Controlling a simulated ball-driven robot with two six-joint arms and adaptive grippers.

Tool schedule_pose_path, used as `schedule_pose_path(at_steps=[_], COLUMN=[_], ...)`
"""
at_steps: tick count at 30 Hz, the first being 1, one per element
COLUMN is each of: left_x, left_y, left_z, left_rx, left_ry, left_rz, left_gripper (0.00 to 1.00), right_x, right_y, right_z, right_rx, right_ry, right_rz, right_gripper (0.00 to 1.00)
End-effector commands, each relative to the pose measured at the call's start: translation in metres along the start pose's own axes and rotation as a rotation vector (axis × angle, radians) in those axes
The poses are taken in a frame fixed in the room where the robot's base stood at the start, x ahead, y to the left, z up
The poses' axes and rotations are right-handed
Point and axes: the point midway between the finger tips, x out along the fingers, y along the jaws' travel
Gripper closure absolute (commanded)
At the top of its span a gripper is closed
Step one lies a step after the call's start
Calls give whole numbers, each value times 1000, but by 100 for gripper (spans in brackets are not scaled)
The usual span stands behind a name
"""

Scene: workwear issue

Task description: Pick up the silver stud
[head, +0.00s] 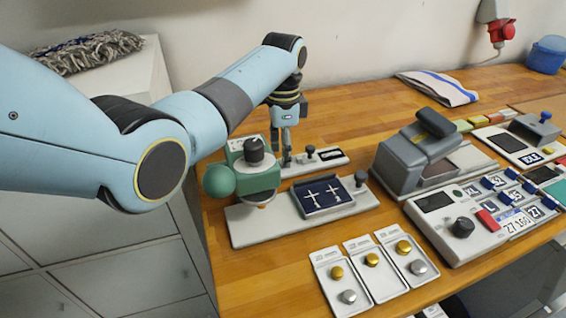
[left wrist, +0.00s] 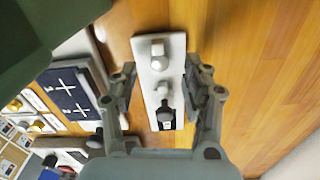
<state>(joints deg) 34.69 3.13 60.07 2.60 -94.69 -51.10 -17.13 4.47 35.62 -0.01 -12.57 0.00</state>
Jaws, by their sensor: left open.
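My left gripper (head: 287,158) points down over a narrow pale plate (head: 318,168) behind the green press. In the left wrist view the gripper (left wrist: 160,82) is open, one finger on each side of the plate (left wrist: 147,88). Two small silver-grey pieces stand on it, one farther out (left wrist: 158,56) and one between the fingers (left wrist: 162,90); I cannot tell which is the stud. Round silver pieces also lie in the front trays, one left (head: 348,296) and one right (head: 417,267). My right gripper is out of view.
The green press (head: 247,180) and its base with a dark cross-marked pad (head: 323,195) stand close to the gripper. A grey clamp machine (head: 415,150) and a control box (head: 462,228) are to the right. Bare wood lies behind the plate.

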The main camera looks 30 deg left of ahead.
Motion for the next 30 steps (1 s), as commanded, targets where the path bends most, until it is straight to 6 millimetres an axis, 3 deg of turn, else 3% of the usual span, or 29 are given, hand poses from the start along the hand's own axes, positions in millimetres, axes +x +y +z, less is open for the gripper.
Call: schedule_pose_path(at_steps=[4, 12, 21, 30], left_x=[18, 21, 21, 20], left_y=[0, 0, 0, 0], left_z=[0, 0, 0, 0], left_rx=[0, 0, 0, 0], left_ry=[-1, 0, 0, 0], left_rz=[1, -1, 0, -1], left_gripper=[52, 53, 92, 94], right_x=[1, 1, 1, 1], right_y=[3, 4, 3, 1], right_z=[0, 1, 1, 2], right_rx=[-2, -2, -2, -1], right_ry=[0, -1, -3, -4], right_rz=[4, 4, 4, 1], right_gripper=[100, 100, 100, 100])
